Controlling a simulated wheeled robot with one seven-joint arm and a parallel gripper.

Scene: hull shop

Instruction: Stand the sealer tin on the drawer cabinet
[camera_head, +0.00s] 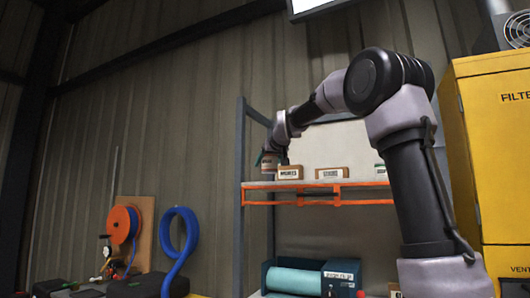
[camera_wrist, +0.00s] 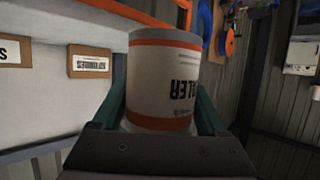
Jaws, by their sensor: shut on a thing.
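The sealer tin (camera_wrist: 165,75) is white and grey with orange bands, and part of its label, ending in "LER", shows upside down in the wrist view. My gripper (camera_wrist: 162,100) is shut on it, with a green finger on each side. In the head view my gripper (camera_head: 268,156) holds the tin (camera_head: 269,168) at the left end of the rack's upper shelf. I cannot tell whether the tin touches the shelf. I cannot make out the drawer cabinet in either view.
The upper shelf (camera_head: 330,184) has an orange front edge and holds small labelled boxes (camera_head: 290,172) beside the tin. A grey rack post (camera_head: 240,200) stands close on the left. A yellow filter cabinet (camera_head: 500,150) stands right. A hose reel (camera_head: 122,224) hangs on the left.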

